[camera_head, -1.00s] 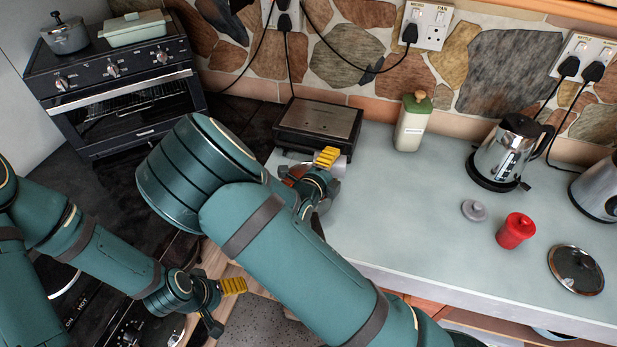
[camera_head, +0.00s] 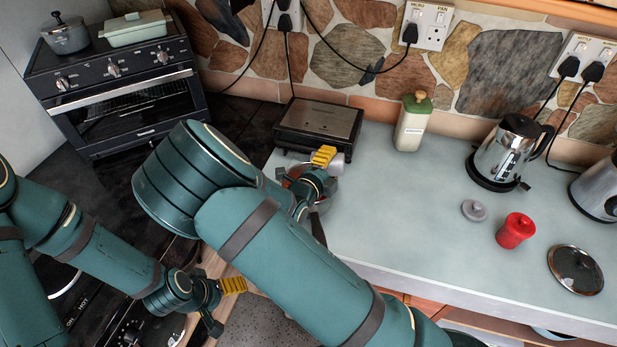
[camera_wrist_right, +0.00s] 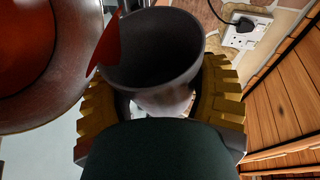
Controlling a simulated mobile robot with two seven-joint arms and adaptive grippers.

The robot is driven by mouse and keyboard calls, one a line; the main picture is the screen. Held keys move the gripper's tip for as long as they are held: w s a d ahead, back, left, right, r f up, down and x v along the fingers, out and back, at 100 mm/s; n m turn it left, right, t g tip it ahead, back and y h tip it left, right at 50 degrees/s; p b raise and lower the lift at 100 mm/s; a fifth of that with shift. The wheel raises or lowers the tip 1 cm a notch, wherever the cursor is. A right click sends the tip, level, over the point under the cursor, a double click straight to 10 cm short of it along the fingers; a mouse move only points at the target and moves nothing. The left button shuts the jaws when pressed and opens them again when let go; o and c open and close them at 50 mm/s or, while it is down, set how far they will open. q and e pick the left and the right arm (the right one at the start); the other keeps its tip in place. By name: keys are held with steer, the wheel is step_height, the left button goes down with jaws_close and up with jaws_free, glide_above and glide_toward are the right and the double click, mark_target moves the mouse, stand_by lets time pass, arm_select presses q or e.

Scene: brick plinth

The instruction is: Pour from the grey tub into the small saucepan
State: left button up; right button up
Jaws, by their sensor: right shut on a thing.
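My right gripper (camera_wrist_right: 160,100) is shut on the grey tub (camera_wrist_right: 172,88), its yellow fingers on either side of it. In the right wrist view I look into the tub's dark, open mouth. A red sliver shows at its left rim; I cannot tell whether it is a falling stream. The small saucepan (camera_wrist_right: 82,72) is left of the tub with red contents inside. In the head view the saucepan (camera_head: 331,204) is largely hidden behind my right gripper (camera_head: 321,164). My left gripper (camera_head: 226,305) is open and empty, low near the counter's front edge.
A black grill (camera_head: 318,125) stands behind the saucepan. A green-lidded jar (camera_head: 412,125), kettle (camera_head: 505,155), grey lid (camera_head: 474,210), red pot (camera_head: 516,231) and glass lid (camera_head: 576,270) stand to the right. The counter's middle (camera_head: 420,220) is clear.

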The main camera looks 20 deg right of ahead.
stand_by(0.3)
steer(key=shift+w+a+r+n, duration=0.1)
steer(key=shift+a+r+n, duration=0.1)
steer(key=shift+n, duration=0.1)
steer(key=shift+a, duration=0.1)
stand_by(0.3)
steer(key=shift+n+h, duration=0.3)
steer(key=shift+w+a+r, duration=0.1)
steer(key=shift+n, duration=0.3)
steer(key=shift+a, duration=0.1)
steer(key=shift+r, duration=0.1)
